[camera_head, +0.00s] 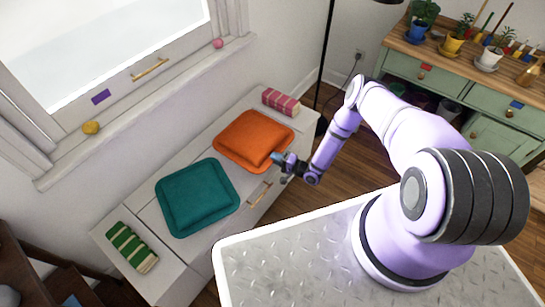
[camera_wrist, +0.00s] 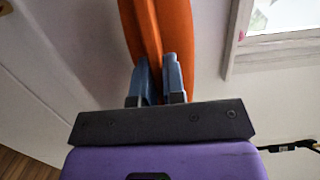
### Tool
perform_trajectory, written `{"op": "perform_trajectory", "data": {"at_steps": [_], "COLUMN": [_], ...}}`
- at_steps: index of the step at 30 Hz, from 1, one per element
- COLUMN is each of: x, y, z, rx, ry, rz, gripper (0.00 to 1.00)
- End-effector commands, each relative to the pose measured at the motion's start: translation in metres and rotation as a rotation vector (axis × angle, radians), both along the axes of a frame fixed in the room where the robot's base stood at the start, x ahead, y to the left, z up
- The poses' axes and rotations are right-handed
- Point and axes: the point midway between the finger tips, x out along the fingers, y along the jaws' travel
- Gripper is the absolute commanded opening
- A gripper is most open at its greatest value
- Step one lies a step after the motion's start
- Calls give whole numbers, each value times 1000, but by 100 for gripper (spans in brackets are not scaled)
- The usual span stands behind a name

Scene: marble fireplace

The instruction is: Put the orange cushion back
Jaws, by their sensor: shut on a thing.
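The orange cushion (camera_head: 253,139) lies on the white window bench, between the teal cushion (camera_head: 197,197) and a pink striped roll. My gripper (camera_head: 278,158) is at its front right edge in the head view. In the wrist view, the blue fingers of my gripper (camera_wrist: 159,80) are shut on the edge of the orange cushion (camera_wrist: 150,25), which stretches away from them. The head view does not show clearly whether the cushion rests fully on the bench.
The white bench (camera_head: 178,250) stands below the window. The pink striped roll (camera_head: 281,102) and a green striped roll (camera_head: 131,247) lie at its ends. A lamp pole (camera_head: 324,60) and a green cabinet (camera_head: 440,80) with potted plants stand to the right.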

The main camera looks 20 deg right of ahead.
Motion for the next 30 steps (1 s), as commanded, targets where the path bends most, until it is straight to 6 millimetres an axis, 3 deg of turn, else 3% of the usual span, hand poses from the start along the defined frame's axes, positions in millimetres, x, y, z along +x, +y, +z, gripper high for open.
{"op": "perform_trajectory", "data": {"at_steps": [3,11,18,30], "x": [18,39,37,37], "y": [1,1,1,1], "z": [-1,-3,-34,-39], "rx": [0,0,1,1], "ry": [-4,-4,-1,-2], "rz": [0,0,-1,-1], "gripper": [0,0,0,0]}}
